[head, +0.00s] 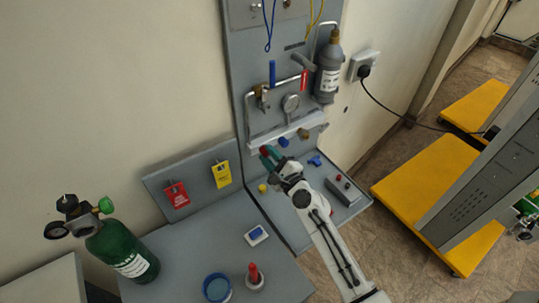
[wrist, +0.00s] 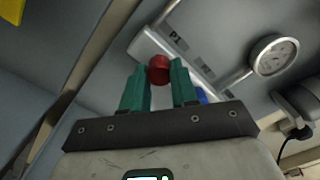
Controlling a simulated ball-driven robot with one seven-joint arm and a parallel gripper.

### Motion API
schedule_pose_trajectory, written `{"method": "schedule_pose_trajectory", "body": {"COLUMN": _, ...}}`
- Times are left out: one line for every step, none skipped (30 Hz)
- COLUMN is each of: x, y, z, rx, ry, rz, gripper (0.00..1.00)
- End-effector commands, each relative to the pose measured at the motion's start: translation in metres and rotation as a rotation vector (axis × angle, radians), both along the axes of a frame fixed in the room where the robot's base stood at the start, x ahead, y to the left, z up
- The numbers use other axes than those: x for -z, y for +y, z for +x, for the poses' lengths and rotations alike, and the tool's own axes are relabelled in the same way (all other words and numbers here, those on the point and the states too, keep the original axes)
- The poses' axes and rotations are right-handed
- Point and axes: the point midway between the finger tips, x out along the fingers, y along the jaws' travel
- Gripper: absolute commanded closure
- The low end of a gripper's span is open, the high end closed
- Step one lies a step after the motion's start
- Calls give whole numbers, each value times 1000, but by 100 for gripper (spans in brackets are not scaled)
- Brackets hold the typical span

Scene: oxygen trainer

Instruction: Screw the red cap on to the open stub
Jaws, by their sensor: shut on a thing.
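The red cap (head: 265,150) is at the tips of my gripper (head: 269,154), in front of the pale manifold bar (head: 262,136) on the panel. In the wrist view the red cap (wrist: 159,68) sits between the two green fingertips (wrist: 160,84), which are shut on it. The cap is close to the bar's face; I cannot tell whether it touches. I cannot make out the open stub, which may be hidden behind the cap and fingers. A blue cap (head: 283,142) is just right of my gripper, and it also shows in the wrist view (wrist: 201,96).
A brass fitting (head: 303,134) is farther right on the bar. A round gauge (head: 291,103) and a grey cylinder (head: 329,68) are above. A grey control box (head: 344,189), a yellow knob (head: 262,188) and a blue piece (head: 315,160) are nearby. A green cylinder (head: 122,250) stands far left.

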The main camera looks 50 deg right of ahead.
Motion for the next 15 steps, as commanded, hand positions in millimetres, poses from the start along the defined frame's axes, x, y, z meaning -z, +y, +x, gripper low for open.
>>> {"method": "schedule_pose_trajectory", "body": {"x": -2, "y": -1, "z": -1, "rx": 2, "ry": -14, "rz": 59, "gripper": 100}}
{"method": "schedule_pose_trajectory", "body": {"x": -1, "y": -1, "z": -1, "rx": 2, "ry": -23, "rz": 89, "gripper": 100}}
{"method": "schedule_pose_trajectory", "body": {"x": -1, "y": -1, "z": -1, "rx": 2, "ry": -31, "rz": 117, "gripper": 100}}
{"method": "schedule_pose_trajectory", "body": {"x": 0, "y": -1, "z": -1, "rx": 1, "ry": -35, "rz": 129, "gripper": 100}}
{"method": "schedule_pose_trajectory", "body": {"x": 0, "y": -1, "z": -1, "rx": 1, "ry": -37, "rz": 136, "gripper": 100}}
{"method": "schedule_pose_trajectory", "body": {"x": 1, "y": -1, "z": -1, "rx": 1, "ry": -37, "rz": 137, "gripper": 100}}
{"method": "schedule_pose_trajectory", "body": {"x": 1, "y": -1, "z": -1, "rx": 1, "ry": -37, "rz": 136, "gripper": 100}}
{"method": "schedule_pose_trajectory", "body": {"x": 1, "y": -1, "z": -1, "rx": 1, "ry": -37, "rz": 135, "gripper": 100}}
{"method": "schedule_pose_trajectory", "body": {"x": 1, "y": -1, "z": -1, "rx": 1, "ry": -37, "rz": 135, "gripper": 100}}
{"method": "schedule_pose_trajectory", "body": {"x": 1, "y": -1, "z": -1, "rx": 1, "ry": -37, "rz": 134, "gripper": 100}}
{"method": "schedule_pose_trajectory", "body": {"x": 1, "y": -1, "z": -1, "rx": 1, "ry": -37, "rz": 135, "gripper": 100}}
{"method": "schedule_pose_trajectory", "body": {"x": 0, "y": -1, "z": -1, "rx": 1, "ry": -40, "rz": 147, "gripper": 100}}
{"method": "schedule_pose_trajectory", "body": {"x": 0, "y": -1, "z": -1, "rx": 2, "ry": -45, "rz": 165, "gripper": 100}}
{"method": "schedule_pose_trajectory", "body": {"x": -1, "y": -1, "z": -1, "rx": 2, "ry": -52, "rz": 188, "gripper": 100}}
{"method": "schedule_pose_trajectory", "body": {"x": -1, "y": -1, "z": -1, "rx": 2, "ry": -62, "rz": 221, "gripper": 100}}
